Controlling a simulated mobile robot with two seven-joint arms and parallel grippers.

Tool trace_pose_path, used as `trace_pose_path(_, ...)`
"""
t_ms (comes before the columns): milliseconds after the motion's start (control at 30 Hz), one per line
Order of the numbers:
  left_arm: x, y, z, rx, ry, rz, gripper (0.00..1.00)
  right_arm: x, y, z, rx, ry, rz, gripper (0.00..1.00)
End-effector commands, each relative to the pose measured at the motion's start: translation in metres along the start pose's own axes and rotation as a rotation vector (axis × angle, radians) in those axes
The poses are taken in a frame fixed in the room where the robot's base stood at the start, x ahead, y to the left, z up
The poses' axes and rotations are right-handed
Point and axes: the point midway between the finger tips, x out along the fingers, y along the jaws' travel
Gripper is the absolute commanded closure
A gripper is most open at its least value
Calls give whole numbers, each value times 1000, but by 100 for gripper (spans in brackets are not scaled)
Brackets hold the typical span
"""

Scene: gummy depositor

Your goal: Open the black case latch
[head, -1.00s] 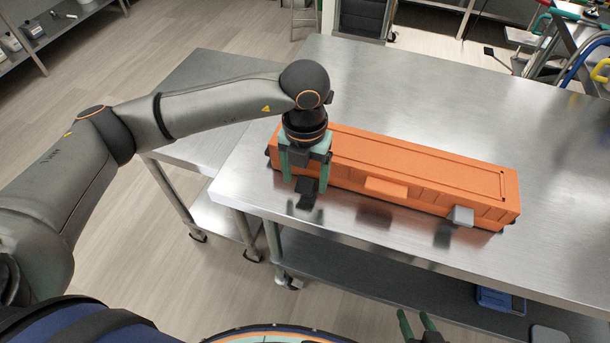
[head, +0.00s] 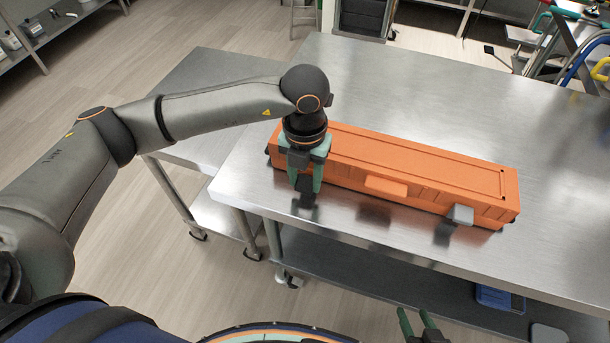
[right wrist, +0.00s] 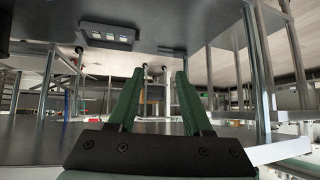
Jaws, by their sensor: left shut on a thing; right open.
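A long orange case (head: 420,172) lies closed on the steel table. My left gripper (head: 305,187) points down at the front of the case's left end. Its green fingers are shut on the black latch (head: 305,183), which is mostly hidden between them. A grey latch (head: 461,215) sticks out from the front near the right end. My right gripper (head: 418,325) is at the bottom edge of the head view, away from the case. In the right wrist view its fingers (right wrist: 160,78) are apart with nothing between them.
The steel table (head: 400,90) is clear behind the case. A lower side table (head: 200,95) stands to the left. An orange handle (head: 386,187) juts from the case front. A blue device (head: 498,299) lies on the shelf below.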

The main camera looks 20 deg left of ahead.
Motion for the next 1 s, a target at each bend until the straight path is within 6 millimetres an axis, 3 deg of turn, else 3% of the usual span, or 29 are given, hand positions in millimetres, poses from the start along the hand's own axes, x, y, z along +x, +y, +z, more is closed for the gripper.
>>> trace_pose_path(100, 0, 0, 0, 0, -1, 0, 100, 0, 0, 0, 0, 0, 0, 50)
trace_pose_path(367, 5, 0, -1, 1, -32, 1, 100, 7, 1, 7, 0, 1, 0, 50)
trace_pose_path(800, 19, 0, -11, 3, -274, 0, 100, 52, 1, 59, 0, -20, -8, 50)
trace_pose_path(1000, 23, 0, -13, 3, -361, -1, 100, 70, -15, 59, -6, -8, -49, 50)
